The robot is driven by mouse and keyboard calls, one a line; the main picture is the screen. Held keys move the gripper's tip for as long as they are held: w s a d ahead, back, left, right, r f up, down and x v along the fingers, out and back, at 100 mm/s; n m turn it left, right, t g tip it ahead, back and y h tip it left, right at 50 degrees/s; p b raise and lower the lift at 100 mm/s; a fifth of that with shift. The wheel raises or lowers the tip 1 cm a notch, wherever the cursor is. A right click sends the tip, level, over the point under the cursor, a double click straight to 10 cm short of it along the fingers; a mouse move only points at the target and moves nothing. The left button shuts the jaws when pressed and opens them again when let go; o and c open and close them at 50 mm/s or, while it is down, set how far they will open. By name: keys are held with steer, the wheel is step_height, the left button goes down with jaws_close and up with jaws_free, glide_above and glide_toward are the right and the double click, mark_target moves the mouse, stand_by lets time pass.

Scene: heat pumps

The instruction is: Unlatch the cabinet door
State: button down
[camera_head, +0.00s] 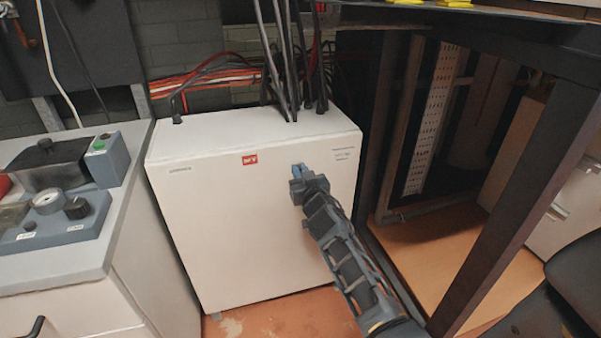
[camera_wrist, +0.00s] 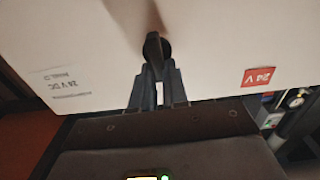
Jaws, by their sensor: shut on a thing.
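The white cabinet door (camera_head: 245,230) is the front of a box-shaped cabinet and looks closed flush. A small dark latch handle (camera_wrist: 152,45) sits on the door face in the wrist view. My gripper (camera_head: 299,172) reaches the upper right part of the door. In the wrist view its two fingers (camera_wrist: 155,78) are shut on the latch handle. The fingers and wrist hide the latch in the head view.
Black cables (camera_head: 283,60) run up from the cabinet top. A grey bench (camera_head: 60,275) with a control box stands close at the left. A dark table frame (camera_head: 520,200) with an open space beneath stands at the right. Orange floor (camera_head: 270,315) shows below the cabinet.

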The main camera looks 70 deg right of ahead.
steer(key=n, duration=0.4)
steer(key=w+f+n+b, duration=0.1)
steer(key=n, duration=0.4)
steer(key=a+n+b, duration=0.1)
steer(key=n, duration=0.4)
steer(key=shift+w+a+f, duration=0.1)
steer(key=shift+w+f, duration=0.05)
steer(key=shift+f+n, duration=0.15)
steer(key=shift+n, duration=0.75)
steer(key=shift+f+n, duration=0.15)
steer(key=shift+n, duration=0.75)
steer(key=c, duration=1.1)
jaws_free()
steer(key=shift+c, duration=0.2)
